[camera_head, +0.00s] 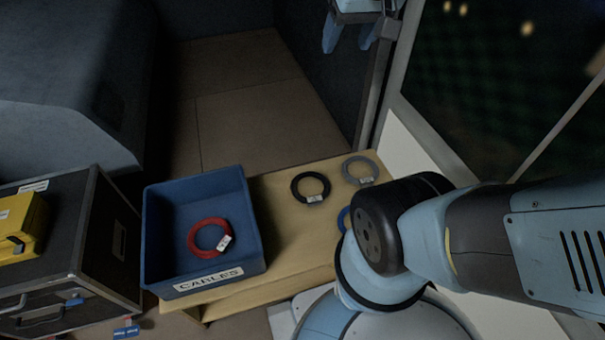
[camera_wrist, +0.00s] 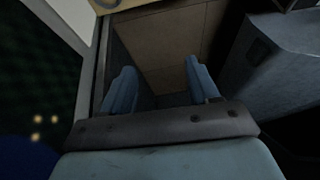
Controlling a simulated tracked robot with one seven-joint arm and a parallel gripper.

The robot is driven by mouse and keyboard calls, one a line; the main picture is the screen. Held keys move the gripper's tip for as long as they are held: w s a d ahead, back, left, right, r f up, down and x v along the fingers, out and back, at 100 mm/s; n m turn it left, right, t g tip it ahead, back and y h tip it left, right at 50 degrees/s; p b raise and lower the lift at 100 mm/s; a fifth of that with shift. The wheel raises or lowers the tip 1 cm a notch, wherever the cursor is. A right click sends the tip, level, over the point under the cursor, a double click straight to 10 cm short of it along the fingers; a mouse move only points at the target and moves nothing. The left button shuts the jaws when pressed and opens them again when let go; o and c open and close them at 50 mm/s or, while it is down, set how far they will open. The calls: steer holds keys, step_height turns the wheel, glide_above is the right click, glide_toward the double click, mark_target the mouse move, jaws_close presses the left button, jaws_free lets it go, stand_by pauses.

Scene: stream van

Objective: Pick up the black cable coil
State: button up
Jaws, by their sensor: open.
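The black cable coil (camera_head: 297,187) lies flat on the wooden bench (camera_head: 283,232), right of the blue bin, with a pale tag on its near side. It is unobstructed in the head view, and I cannot make it out in the wrist view. My gripper (camera_head: 357,36) is at the top of the head view, beyond the bench and well away from the coil. Its two blue fingers are spread apart and empty in the wrist view (camera_wrist: 160,82).
A grey coil (camera_head: 346,171) lies right of the black one. A blue coil (camera_head: 342,219) is mostly hidden behind my arm. A blue bin labelled CABLES (camera_head: 258,247) holds a red coil (camera_head: 193,240). A black case (camera_head: 105,255) stands left; a window wall (camera_head: 410,150) is right.

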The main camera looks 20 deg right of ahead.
steer(key=w+a+f+m+g, duration=0.1)
steer(key=w+f, duration=0.3)
steer(key=w, duration=0.2)
steer(key=w+a+f, duration=0.1)
steer(key=w+f, duration=0.3)
steer(key=w, duration=0.3)
steer(key=m+g, duration=0.4)
steer(key=m, duration=0.2)
glide_above(295, 181)
step_height(295, 181, down, 46)
steer(key=shift+f, duration=6.7)
jaws_close()
